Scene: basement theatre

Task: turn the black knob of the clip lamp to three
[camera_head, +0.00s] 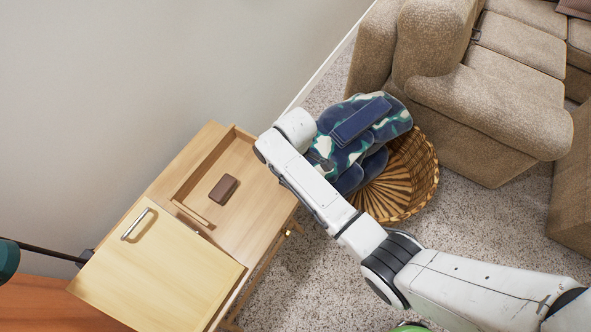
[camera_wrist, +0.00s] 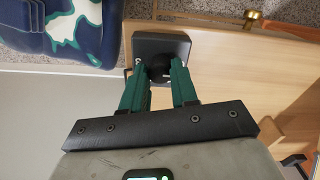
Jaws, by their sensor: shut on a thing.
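In the wrist view, a black knob (camera_wrist: 159,72) sits on a dark square plate (camera_wrist: 181,45) beside pale wood. The two green fingers of my gripper (camera_wrist: 160,66) are on either side of the knob and shut on it. In the head view, my arm hides the gripper and the knob. A dark green rounded shape (camera_head: 8,259) on a black rod (camera_head: 45,250) shows at the left edge; I cannot tell whether it belongs to the lamp.
A pale wooden cabinet (camera_head: 160,268) has a recessed top holding a small brown box (camera_head: 223,189). A blue patterned bundle (camera_head: 362,125) rests at a wicker basket (camera_head: 425,170), close beside my arm. A beige sofa (camera_head: 490,105) stands at the upper right.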

